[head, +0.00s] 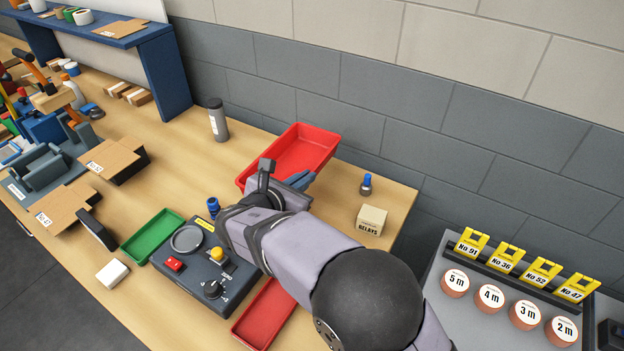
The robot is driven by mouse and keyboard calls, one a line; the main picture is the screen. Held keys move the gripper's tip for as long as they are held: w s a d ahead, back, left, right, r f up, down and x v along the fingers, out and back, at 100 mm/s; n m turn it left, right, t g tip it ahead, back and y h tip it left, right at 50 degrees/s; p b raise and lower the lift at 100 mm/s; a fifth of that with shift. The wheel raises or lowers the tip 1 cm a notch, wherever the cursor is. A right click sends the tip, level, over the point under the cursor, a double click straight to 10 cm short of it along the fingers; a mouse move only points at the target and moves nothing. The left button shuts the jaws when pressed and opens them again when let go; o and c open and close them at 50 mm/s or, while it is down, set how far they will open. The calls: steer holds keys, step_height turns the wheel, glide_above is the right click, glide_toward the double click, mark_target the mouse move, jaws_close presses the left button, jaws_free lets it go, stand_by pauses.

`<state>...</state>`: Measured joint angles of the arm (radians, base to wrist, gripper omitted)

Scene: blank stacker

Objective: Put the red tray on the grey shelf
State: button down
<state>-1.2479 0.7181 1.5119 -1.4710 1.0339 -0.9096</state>
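A large red tray (302,148) is at the back middle of the bench, its open side up. My gripper (282,178) is at the tray's near edge, and its fingers overlap that edge in the picture. My wrist hides part of the near rim, so I cannot tell whether the fingers are closed on it or whether the tray is raised. A smaller red tray (265,315) lies at the front, partly behind my arm. A grey unit (452,318) at the lower right is the only grey shelf-like surface I see.
Round labelled pieces and yellow tags (470,243) occupy the grey unit. A grey bottle (217,120), blue-topped item (366,185) and relay box (370,220) stand near the large tray. A green tray (152,236) and control box (205,265) are left of my arm.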

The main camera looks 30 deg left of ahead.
steer(key=shift+r+p, duration=0.65)
steer(key=shift+r, duration=0.1)
steer(key=shift+s+f+b, duration=0.15)
steer(key=shift+f+b, duration=0.05)
steer(key=shift+b, duration=0.15)
steer(key=s+b, duration=0.2)
steer(key=s+f+b, duration=0.1)
steer(key=b, duration=0.1)
steer(key=shift+s+a, duration=0.2)
steer(key=shift+s, duration=0.15)
steer(key=shift+s+d+r+h+b, duration=0.1)
steer(key=shift+s+h+b, duration=0.25)
steer(key=shift+s, duration=0.25)
steer(key=shift+f+p, duration=0.8)
steer(key=shift+f, duration=4.15)
